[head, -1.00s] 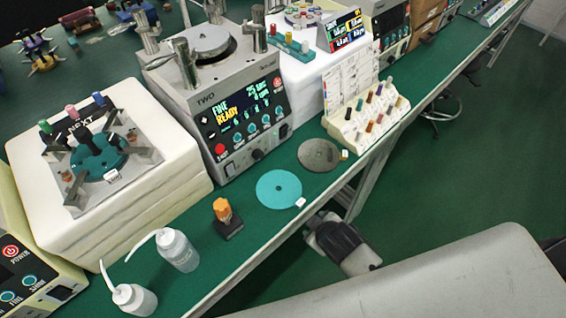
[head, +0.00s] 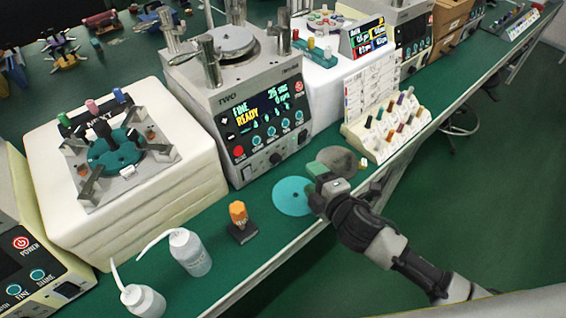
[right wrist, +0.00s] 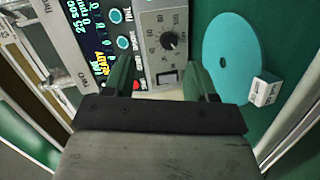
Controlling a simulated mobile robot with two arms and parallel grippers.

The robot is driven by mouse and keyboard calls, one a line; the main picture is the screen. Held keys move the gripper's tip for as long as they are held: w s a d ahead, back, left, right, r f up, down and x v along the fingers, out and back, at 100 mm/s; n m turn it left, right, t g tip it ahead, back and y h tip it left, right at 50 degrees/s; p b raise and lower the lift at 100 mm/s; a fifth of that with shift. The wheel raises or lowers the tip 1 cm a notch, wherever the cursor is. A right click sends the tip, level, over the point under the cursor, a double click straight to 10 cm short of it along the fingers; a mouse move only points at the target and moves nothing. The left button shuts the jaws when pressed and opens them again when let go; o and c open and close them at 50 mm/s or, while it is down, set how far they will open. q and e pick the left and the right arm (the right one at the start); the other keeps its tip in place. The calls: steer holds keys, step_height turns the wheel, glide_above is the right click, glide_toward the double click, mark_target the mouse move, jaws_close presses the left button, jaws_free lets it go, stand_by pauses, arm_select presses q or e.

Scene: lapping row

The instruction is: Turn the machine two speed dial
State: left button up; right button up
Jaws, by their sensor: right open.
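Machine two (head: 240,110) is a grey box with a round plate on top and a lit display reading FINE READY. Its speed dial (head: 276,158) is a small black knob low on the front panel. In the right wrist view the dial (right wrist: 169,40) sits on a grey plate with a printed scale. My right gripper (head: 322,182) is over the table's front edge, to the right of the dial and apart from it. In the right wrist view its two fingers (right wrist: 158,80) are open and empty, with the dial beyond the gap. My left gripper is not in view.
A teal disc (head: 292,196) and a grey disc (head: 338,160) lie by my right gripper. An orange-topped piece (head: 239,220) and two wash bottles (head: 190,252) stand front left. A rack of coloured pegs (head: 388,135) is at right.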

mark_target(278, 162)
steer(key=n+y, duration=0.1)
steer(key=n, duration=0.1)
steer(key=w+n+y, duration=0.1)
steer(key=n, duration=0.1)
steer(key=shift+w+a, duration=0.15)
steer(key=shift+w, duration=0.05)
steer(key=n+y, duration=0.1)
steer(key=n+g, duration=0.1)
steer(key=n, duration=0.1)
steer(key=shift+w+f+n+y, duration=0.15)
steer(key=shift+w+n+y, duration=0.15)
steer(key=shift+y, duration=0.1)
steer(key=n, duration=0.1)
steer(key=n+g+y, duration=0.1)
steer(key=shift+w+d+f+n, duration=0.1)
steer(key=shift+d+f+n, duration=0.25)
steer(key=shift+n, duration=0.05)
steer(key=n+g, duration=0.1)
steer(key=n, duration=0.1)
steer(key=shift+d+f+n+g+y, duration=0.3)
steer(key=shift+d+f+g+y, duration=0.1)
steer(key=shift+w+a+f, duration=0.1)
steer(key=shift+a, duration=0.05)
steer(key=x, duration=1)
steer(key=shift+a, duration=0.2)
steer(key=shift+f, duration=0.1)
steer(key=c, duration=0.9)
